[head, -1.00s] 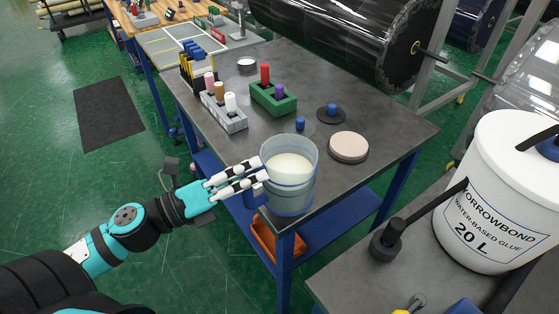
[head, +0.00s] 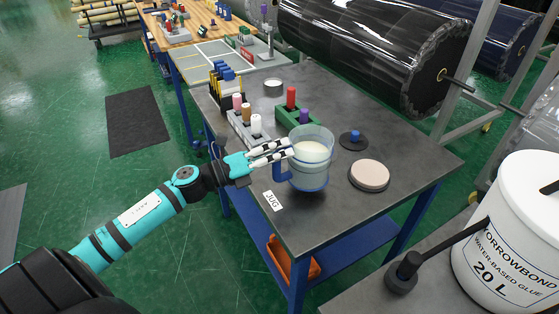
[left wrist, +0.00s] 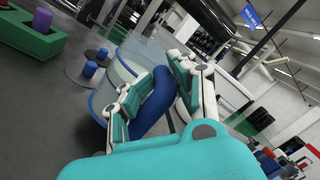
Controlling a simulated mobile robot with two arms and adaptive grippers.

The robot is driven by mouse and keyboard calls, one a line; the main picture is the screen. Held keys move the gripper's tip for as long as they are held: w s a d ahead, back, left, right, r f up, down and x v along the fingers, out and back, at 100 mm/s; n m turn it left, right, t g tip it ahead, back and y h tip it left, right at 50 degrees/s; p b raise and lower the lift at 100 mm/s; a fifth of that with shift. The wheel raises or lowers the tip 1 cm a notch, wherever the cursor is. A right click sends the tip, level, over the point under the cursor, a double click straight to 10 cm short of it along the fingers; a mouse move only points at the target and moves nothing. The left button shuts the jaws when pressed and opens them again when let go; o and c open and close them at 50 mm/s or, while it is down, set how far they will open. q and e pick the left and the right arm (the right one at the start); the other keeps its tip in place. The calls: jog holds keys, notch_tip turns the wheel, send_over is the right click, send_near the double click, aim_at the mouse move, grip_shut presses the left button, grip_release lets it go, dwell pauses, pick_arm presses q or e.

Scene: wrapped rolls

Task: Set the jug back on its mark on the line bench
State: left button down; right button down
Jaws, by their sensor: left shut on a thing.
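The jug (head: 313,172) is a clear vessel with a blue base and handle and pale liquid inside. It is upright over the front part of the grey line bench (head: 340,220). I cannot tell whether its base touches the top. My left gripper (head: 285,152) is shut on its blue handle, from the left. In the left wrist view the fingers (left wrist: 153,82) close around the blue handle (left wrist: 153,105), with the clear jug wall (left wrist: 140,52) behind. A white JUG label (head: 273,201) lies on the bench just left of and nearer than the jug. My right gripper is not seen.
A pale round disc (head: 369,174) and a black disc with a blue knob (head: 353,140) lie right of the jug. A green block (head: 285,118) and grey rack (head: 240,127) stand behind it. A white glue drum (head: 510,240) is at right. The bench's front corner is clear.

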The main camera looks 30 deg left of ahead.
aim_at(279, 164)
pick_arm(q)
notch_tip(279, 164, down, 2)
jog(key=shift+f+p, duration=0.25)
jog(key=shift+p, duration=0.05)
jog(key=shift+f, duration=0.35)
jog(key=c, duration=1.5)
grip_release()
jog(key=shift+f, duration=0.25)
jog(key=o, duration=0.5)
jog(key=shift+s, duration=0.1)
jog(key=shift+o, duration=0.2)
